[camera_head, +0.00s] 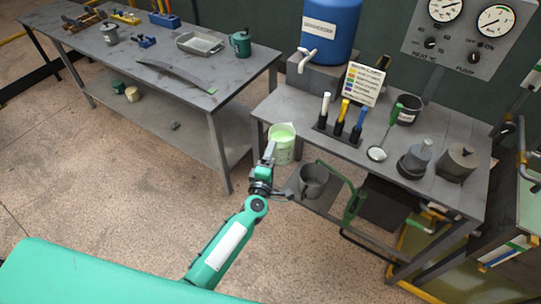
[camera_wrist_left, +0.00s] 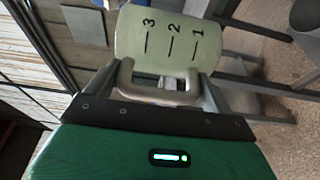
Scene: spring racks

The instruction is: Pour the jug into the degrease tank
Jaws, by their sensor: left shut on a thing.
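The jug (camera_head: 283,152) is pale and translucent, with bright green liquid visible at its top. It is roughly upright in the head view, in the air just off the left front corner of the right bench. My left gripper (camera_head: 268,158) is shut on its handle. In the left wrist view the jug (camera_wrist_left: 165,38) shows the marks 1, 2 and 3, and its handle (camera_wrist_left: 158,94) lies between the fingers. A tank-like unit with a yellow frame (camera_head: 432,262) is partly visible at the right edge; I cannot read a label naming it the degrease tank. My right gripper is out of view.
The right bench (camera_head: 290,104) carries a blue drum (camera_head: 331,30), a rack of coloured-handled tools (camera_head: 341,122), a ladle (camera_head: 378,153), a dark cup (camera_head: 408,109) and grey weights (camera_head: 457,162). A grey bucket (camera_head: 313,181) sits on its lower shelf. The floor left of the jug is clear.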

